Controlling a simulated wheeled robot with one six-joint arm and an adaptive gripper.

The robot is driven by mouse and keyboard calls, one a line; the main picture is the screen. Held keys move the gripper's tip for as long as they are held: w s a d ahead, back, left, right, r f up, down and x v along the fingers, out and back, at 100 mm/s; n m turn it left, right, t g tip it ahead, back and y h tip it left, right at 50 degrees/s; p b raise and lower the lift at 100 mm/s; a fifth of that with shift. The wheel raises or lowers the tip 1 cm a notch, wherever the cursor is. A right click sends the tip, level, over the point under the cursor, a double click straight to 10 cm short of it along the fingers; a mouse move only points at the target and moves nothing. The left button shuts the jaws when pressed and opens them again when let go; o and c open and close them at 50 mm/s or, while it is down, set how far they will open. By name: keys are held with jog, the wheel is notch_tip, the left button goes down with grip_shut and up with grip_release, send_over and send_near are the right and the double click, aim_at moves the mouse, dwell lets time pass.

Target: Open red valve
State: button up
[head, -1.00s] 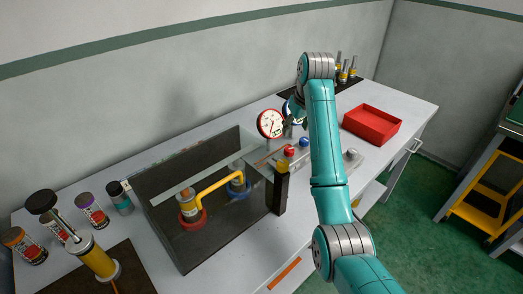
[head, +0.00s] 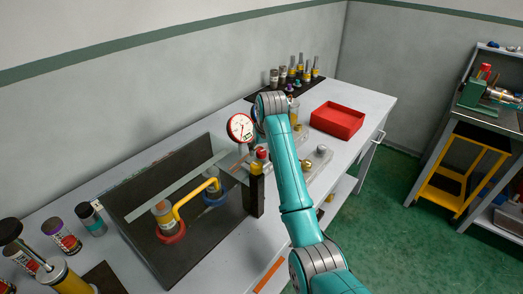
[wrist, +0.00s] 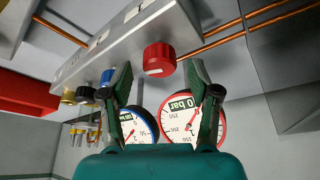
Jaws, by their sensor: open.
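The red valve knob (wrist: 159,58) sits on a grey metal manifold (wrist: 120,45) in the wrist view, just beyond and between my open fingertips. My gripper (wrist: 160,80) has its two fingers apart, one on each side of the knob's line, with nothing held. Whether a finger touches the knob I cannot tell. In the head view the red knob (head: 262,154) shows partly beside my arm, which hides the gripper. A red-rimmed gauge (wrist: 192,125) reading 0 bar and a blue-rimmed gauge (wrist: 138,127) show behind the fingers.
A blue knob (wrist: 107,76) and other knobs line the manifold beside the red one. Copper pipes (wrist: 245,27) run from it. A red tray (head: 337,119) stands at the right.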

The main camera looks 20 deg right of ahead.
jog(key=shift+w+f, duration=0.25)
jog(key=shift+f, duration=0.3)
jog(key=c, duration=1.1)
jog(key=shift+d+n+y, duration=0.1)
jog(key=shift+n+y, duration=0.5)
jog(key=shift+n, duration=0.9)
jog(key=shift+c, duration=0.2)
jog(key=o, duration=1.1)
jog(key=shift+o, duration=0.2)
jog(key=shift+r, duration=0.15)
jog(key=a+v, duration=0.1)
jog(key=v, duration=0.6)
jog(key=shift+d+r, duration=0.15)
jog(key=shift+d, duration=0.35)
